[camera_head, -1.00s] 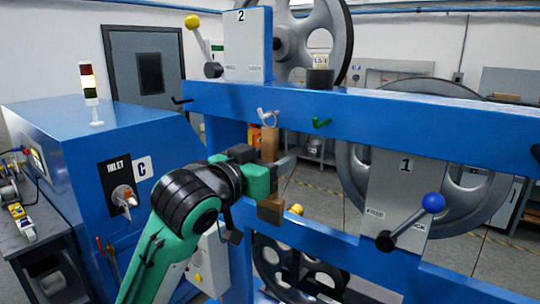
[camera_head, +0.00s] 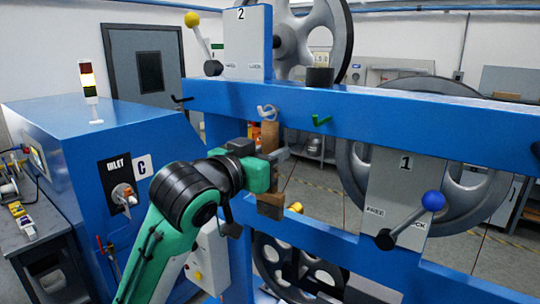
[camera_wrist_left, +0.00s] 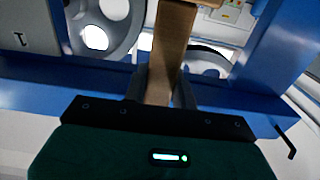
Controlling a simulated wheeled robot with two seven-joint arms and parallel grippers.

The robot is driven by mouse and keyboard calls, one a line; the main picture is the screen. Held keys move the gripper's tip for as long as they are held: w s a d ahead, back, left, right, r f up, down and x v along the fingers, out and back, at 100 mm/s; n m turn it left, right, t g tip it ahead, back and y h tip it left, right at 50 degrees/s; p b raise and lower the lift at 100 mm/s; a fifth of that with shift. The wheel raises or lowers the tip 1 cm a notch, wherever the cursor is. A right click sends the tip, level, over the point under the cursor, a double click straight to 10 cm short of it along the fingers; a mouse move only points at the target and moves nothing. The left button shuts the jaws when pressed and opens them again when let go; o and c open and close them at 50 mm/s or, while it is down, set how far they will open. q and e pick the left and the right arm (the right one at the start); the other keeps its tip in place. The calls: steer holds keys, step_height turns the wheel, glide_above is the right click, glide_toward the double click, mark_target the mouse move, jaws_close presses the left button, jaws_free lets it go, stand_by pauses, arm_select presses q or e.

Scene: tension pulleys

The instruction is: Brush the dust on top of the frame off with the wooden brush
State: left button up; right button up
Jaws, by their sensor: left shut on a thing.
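The wooden brush (camera_head: 270,136) is upright in front of the blue frame (camera_head: 420,125), its top just below a pale hook (camera_head: 266,112) on the upper beam. I cannot tell whether it still touches the hook. My left gripper (camera_head: 272,163) is shut around its handle; the wider block at its lower end hangs below the fingers. In the left wrist view the brown handle (camera_wrist_left: 172,45) stands between the two fingers (camera_wrist_left: 160,88). The frame's top face looks pale and speckled, perhaps with dust (camera_head: 440,98). My right gripper is not in view.
A green hook (camera_head: 320,119) sits right of the pale one. A blue-knobbed lever (camera_head: 431,202) and plate 1 (camera_head: 405,180) stand at the right. Plate 2 (camera_head: 241,45), a yellow-knobbed lever (camera_head: 192,20) and a small dark block (camera_head: 319,76) rise above the beam.

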arm_select(q)
steer(key=shift+s+a, duration=0.1)
steer(key=shift+s, duration=0.1)
steer(key=shift+s+a+r, duration=0.1)
steer(key=shift+s+a, duration=0.15)
steer(key=shift+s, duration=0.05)
stand_by(0.6)
steer(key=shift+r, duration=0.1)
steer(key=shift+s+a+r, duration=0.35)
steer(key=shift+s, duration=0.1)
steer(key=shift+s, duration=0.1)
stand_by(0.3)
